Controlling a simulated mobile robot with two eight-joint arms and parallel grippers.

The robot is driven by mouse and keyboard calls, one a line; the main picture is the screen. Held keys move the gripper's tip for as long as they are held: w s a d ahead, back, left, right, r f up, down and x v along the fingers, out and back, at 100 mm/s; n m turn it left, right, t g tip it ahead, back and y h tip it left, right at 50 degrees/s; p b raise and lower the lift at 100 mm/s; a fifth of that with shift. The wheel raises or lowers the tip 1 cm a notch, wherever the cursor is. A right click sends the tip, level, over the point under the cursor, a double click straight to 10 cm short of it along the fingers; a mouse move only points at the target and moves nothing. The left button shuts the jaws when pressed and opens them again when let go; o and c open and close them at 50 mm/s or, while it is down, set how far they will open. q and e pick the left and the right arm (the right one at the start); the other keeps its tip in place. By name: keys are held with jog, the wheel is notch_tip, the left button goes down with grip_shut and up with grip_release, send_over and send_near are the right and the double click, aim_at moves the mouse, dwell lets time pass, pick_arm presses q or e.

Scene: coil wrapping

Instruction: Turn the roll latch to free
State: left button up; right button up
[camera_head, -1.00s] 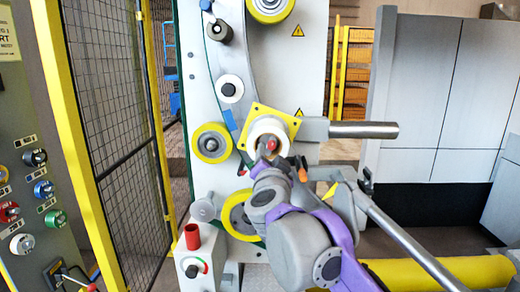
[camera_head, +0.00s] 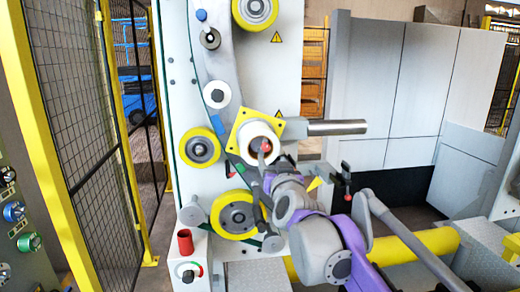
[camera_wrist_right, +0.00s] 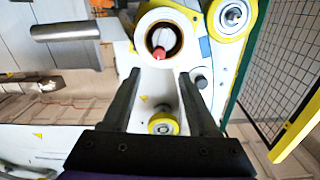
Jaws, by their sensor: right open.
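The roll latch appears to be the red-tipped piece (camera_head: 266,146) in the centre of a white roll core (camera_head: 251,134) on a yellow square plate (camera_head: 244,122). In the right wrist view the red piece (camera_wrist_right: 160,52) sits inside the dark bore of the white ring (camera_wrist_right: 148,30). My right gripper (camera_head: 262,172) is just below and in front of the core. In the right wrist view my two dark fingers (camera_wrist_right: 158,78) are apart with nothing between them, and the red piece lies just beyond their tips. My left gripper does not show.
A grey horizontal bar (camera_head: 338,127) sticks out right of the plate. Yellow rollers (camera_head: 200,147) flank the roll. A control box with a red cylinder (camera_head: 185,242) stands below left. A mesh fence (camera_head: 70,90) is at left. A yellow beam (camera_head: 425,242) runs low at right.

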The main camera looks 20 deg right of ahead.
aim_at(266, 149)
jog(key=p+x, duration=0.1)
jog(key=x, duration=0.8)
jog(key=shift+r+p, duration=0.1)
jog(key=shift+p, duration=0.25)
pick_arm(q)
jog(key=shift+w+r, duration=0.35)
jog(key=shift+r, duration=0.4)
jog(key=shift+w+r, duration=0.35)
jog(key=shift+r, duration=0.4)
pick_arm(e)
jog(key=shift+w+d, duration=0.2)
jog(key=shift+w, duration=0.45)
jog(key=shift+c, duration=0.2)
grip_shut()
